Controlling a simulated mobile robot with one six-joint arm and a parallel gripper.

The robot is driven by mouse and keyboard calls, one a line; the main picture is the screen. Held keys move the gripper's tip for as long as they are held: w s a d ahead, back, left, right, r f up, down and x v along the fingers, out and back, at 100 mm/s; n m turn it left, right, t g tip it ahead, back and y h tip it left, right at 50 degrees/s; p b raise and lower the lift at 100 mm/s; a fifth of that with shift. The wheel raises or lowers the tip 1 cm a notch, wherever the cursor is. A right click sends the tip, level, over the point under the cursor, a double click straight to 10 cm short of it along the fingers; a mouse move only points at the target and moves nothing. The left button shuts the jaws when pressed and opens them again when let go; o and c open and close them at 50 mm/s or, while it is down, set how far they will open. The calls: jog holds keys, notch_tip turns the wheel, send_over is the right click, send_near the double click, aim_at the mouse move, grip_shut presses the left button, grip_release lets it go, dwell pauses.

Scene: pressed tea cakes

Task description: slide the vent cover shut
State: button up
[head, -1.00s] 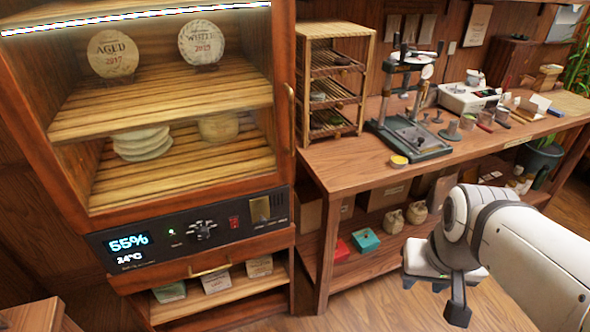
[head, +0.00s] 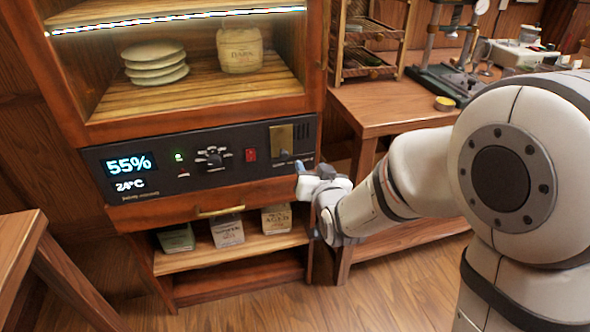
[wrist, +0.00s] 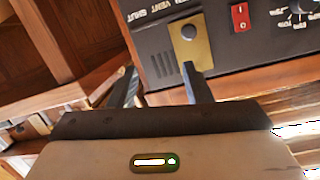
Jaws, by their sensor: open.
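The vent cover (head: 281,139) is a brass plate with a small round knob, at the right end of the cabinet's dark control panel. Several vent slots (head: 306,130) show uncovered just to its right. In the wrist view the panel appears turned over; the cover (wrist: 203,45) is at upper centre, with the slots (wrist: 163,65) to its left. My gripper (wrist: 161,78) is open and empty, its two fingers apart just in front of the panel. One finger overlaps the cover's edge in view; I cannot tell whether it touches. In the head view my gripper (head: 302,178) is just below the panel's right end.
The panel also carries a red switch (head: 251,155), a dial (head: 213,157) and a lit display (head: 130,167). A drawer handle (head: 221,211) sits below. A wooden workbench (head: 385,105) stands to the right, and a wooden table edge (head: 22,235) is at lower left.

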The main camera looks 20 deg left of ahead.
jog(key=t+y+b, duration=0.1)
jog(key=y+b, duration=0.1)
send_near(285, 156)
jog(key=w, duration=0.1)
jog(key=x, duration=0.8)
jog(key=shift+a+f, duration=0.1)
jog(key=shift+a, duration=0.2)
grip_shut()
